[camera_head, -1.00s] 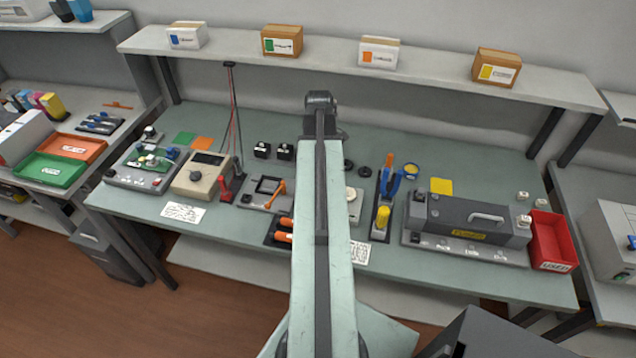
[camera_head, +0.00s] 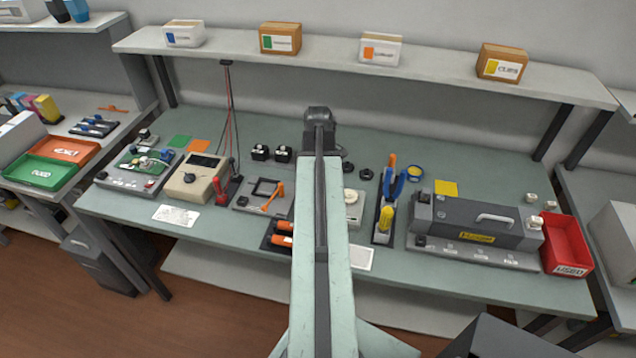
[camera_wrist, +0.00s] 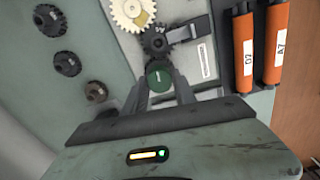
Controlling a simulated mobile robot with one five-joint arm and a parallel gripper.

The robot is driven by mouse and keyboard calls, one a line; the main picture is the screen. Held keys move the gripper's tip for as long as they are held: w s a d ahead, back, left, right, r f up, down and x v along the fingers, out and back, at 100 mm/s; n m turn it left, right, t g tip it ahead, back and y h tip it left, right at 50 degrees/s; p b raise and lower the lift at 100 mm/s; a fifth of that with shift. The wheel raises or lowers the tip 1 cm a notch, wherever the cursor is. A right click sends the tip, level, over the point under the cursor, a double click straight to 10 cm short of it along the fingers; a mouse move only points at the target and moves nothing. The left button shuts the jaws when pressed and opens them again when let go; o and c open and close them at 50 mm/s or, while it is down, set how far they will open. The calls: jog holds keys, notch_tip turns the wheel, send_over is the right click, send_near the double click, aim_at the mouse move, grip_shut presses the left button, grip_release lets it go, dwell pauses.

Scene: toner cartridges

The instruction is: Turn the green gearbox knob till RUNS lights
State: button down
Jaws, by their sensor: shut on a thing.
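The green knob (camera_wrist: 159,77) is round with a pale mark on its face. In the wrist view it sits between the two fingers of my gripper (camera_wrist: 160,84), which is shut on it. A dark toothed gear (camera_wrist: 157,42) is just above the knob, and a cream gear (camera_wrist: 131,12) is beyond that, on the pale gearbox plate (camera_wrist: 185,55). In the head view my arm hides the knob and most of the gearbox; part of its plate (camera_head: 355,212) shows to the right of the arm. I cannot make out a RUNS light.
A tool holder (camera_head: 383,225) with blue pliers and a long grey machine (camera_head: 470,225) stand right of my arm.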

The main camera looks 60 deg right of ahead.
jog(key=shift+m, duration=0.3)
jog(key=m, duration=0.4)
jog(key=shift+m, duration=0.4)
jog(key=m, duration=0.4)
jog(key=shift+d, duration=0.1)
jog(key=m, duration=0.5)
jog(key=shift+s+d+m, duration=0.1)
jog(key=shift+m, duration=2.1)
jog(key=c, duration=1)
grip_release()
